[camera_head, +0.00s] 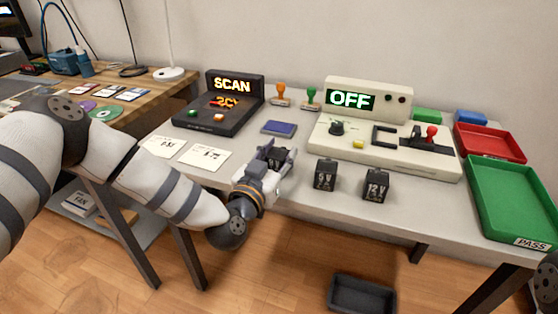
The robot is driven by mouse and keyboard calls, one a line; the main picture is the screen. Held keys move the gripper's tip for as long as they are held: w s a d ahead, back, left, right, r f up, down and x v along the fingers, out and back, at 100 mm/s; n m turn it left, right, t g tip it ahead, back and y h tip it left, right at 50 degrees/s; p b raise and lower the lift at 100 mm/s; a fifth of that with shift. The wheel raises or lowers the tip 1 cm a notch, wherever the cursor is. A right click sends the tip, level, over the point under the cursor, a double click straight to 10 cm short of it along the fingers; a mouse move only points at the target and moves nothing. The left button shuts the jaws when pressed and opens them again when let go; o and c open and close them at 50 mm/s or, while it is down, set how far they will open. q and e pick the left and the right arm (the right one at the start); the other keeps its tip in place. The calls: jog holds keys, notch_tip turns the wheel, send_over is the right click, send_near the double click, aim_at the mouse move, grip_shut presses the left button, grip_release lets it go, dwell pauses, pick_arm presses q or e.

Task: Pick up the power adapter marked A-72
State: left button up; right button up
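Two black block-shaped adapters stand near the front of the grey table: one marked 9 V (325,175) and one marked 12 V (376,185). I can read no A-72 mark on either. My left gripper (273,158) is over the table's front part, left of the 9 V adapter. Something dark shows between its fingers, perhaps another adapter, but the gripper largely hides it. I cannot tell whether the fingers are closed on it. My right gripper is out of view.
A SCAN device (225,104) stands behind left, with two paper cards (206,155) before it. A beige OFF tester (390,143) stands behind the adapters. Red (490,158) and green PASS (533,239) trays are at right. A dark bin (362,308) is on the floor.

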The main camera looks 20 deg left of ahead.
pick_arm(q)
jog(key=shift+c, duration=1.4)
jog(key=shift+r, duration=0.1)
